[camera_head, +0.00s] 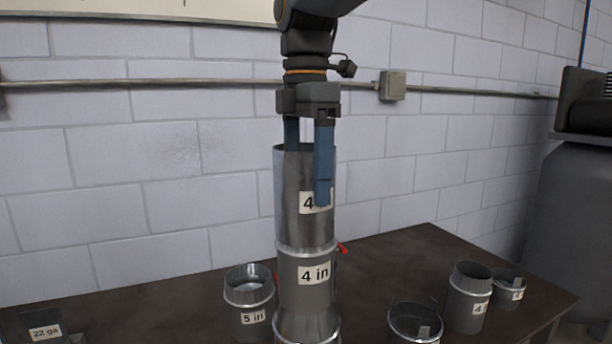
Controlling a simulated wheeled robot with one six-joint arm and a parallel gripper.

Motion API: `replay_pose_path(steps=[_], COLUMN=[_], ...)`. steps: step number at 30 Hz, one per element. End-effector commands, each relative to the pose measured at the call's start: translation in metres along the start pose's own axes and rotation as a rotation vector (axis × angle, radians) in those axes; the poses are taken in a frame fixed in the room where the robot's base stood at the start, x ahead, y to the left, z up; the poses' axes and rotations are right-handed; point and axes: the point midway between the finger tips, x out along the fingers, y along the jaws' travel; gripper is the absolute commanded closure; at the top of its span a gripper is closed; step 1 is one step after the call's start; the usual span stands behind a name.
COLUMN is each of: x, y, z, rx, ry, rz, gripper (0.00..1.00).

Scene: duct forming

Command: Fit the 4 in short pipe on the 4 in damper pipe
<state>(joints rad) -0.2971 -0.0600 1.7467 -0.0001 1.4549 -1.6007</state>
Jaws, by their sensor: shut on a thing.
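The 4 in short pipe (290,200) is an upright grey metal cylinder with a partly covered "4" label. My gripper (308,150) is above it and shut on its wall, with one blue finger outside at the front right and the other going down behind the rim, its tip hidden. The 4 in damper pipe (290,275), with a "4 in" label and a red handle at its upper right, stands upright directly below. The short pipe's lower end meets the damper pipe's top at a bright ring. I cannot tell how far they overlap.
The damper pipe stands on a wider metal piece (306,328) at the picture's bottom. A 5 in pipe (249,310) is close at left. Several open pipes, including one labelled 4 (467,298), stand at right on the dark table (390,262). A 22 ga piece (45,328) is far left.

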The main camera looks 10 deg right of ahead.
Motion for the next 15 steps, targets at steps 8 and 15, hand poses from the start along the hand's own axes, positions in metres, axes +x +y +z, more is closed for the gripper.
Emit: replay_pose_path(steps=[8,15], x=[0.0027,0.0059], y=[0.0001,0.0003], z=[0.0,0.0], rx=[0.0,0.0], ry=[0.0,0.0], rz=[0.001,0.001], gripper=[0.51,0.51])
